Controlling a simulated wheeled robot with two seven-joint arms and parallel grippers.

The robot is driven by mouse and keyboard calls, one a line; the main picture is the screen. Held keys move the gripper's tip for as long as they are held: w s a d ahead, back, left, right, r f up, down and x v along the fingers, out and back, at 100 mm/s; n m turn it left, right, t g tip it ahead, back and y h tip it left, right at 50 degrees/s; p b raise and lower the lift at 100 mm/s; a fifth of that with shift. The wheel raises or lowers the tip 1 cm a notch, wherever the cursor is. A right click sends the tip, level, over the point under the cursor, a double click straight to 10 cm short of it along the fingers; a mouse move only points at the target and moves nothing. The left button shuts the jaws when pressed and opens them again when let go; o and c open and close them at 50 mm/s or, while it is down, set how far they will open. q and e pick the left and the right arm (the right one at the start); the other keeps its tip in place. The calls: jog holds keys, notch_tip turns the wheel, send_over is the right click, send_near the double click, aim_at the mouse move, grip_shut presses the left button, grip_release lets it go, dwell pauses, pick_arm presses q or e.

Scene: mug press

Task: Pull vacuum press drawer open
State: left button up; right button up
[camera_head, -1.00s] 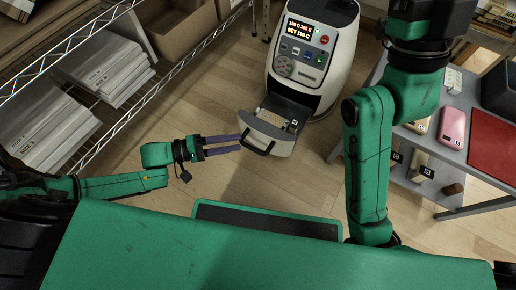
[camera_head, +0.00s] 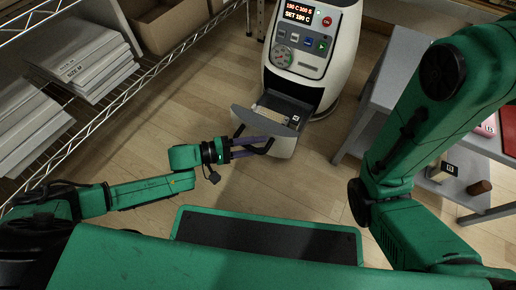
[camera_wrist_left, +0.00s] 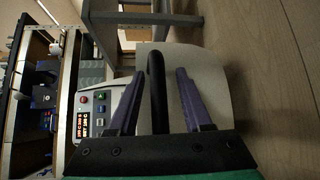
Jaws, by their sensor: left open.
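The vacuum press (camera_head: 310,40) is a white and dark machine with a lit display and coloured buttons. Its drawer (camera_head: 283,140) sticks out at the bottom, partly open, with a pale item inside. A black bar handle (camera_head: 238,132) is on the drawer front. My left gripper (camera_head: 268,146) is at the handle with its purple fingers open. In the left wrist view the handle (camera_wrist_left: 157,88) stands between the two fingers (camera_wrist_left: 157,84), with visible gaps beside it. My right arm shows at the right, but its gripper is out of view.
A wire shelf (camera_head: 130,85) with white boxes (camera_head: 82,58) and a cardboard box (camera_head: 165,25) runs along the left. A grey table (camera_head: 395,80) stands right of the press. The wooden floor (camera_head: 165,130) before the press is clear.

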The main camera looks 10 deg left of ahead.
pick_arm(q)
jog(key=shift+w+d, duration=0.15)
jog(key=shift+d, duration=0.15)
jog(key=c, duration=0.7)
grip_shut()
